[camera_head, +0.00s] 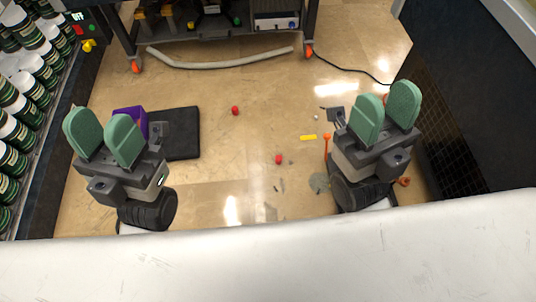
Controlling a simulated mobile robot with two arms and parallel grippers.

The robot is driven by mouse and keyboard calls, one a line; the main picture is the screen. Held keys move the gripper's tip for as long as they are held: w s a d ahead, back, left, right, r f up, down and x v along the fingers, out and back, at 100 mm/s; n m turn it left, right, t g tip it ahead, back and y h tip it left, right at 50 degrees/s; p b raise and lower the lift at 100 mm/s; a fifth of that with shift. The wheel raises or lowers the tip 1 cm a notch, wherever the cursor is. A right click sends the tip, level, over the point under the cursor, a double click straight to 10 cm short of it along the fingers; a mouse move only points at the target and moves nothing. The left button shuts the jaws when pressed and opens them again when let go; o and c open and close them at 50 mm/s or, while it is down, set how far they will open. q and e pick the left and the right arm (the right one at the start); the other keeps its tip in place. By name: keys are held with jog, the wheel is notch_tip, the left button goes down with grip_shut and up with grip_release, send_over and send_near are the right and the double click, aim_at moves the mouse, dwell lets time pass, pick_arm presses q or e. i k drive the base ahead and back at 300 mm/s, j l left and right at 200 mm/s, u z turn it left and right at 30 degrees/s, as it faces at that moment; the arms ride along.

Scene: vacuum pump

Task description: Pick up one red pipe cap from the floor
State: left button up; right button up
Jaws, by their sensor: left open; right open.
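Two small red caps lie on the tan floor in the head view. One red cap (235,110) is nearer the cart, left of the middle. Another red cap (278,159) lies closer to me, between my two grippers. My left gripper (103,136) is open and empty at the left, with green finger pads pointing up in the picture. My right gripper (385,114) is open and empty at the right, also with green pads. Neither gripper touches a red cap.
A black mat (182,133) and a purple box (130,117) are by my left gripper. A yellow piece (308,137) and an orange tool (326,146) lie near my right gripper. A wheeled cart (215,33) and pale hose (220,64) are at the back. Shelved bottles (22,105) line the left.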

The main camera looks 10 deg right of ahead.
aim_at(279, 159)
jog(key=i+j+z, duration=0.4)
jog(key=j+z, duration=0.15)
jog(key=j, duration=0.15)
jog(key=i+j+z, duration=0.25)
jog(key=j, duration=0.15)
jog(key=k+z, duration=0.1)
jog(key=z, duration=0.85)
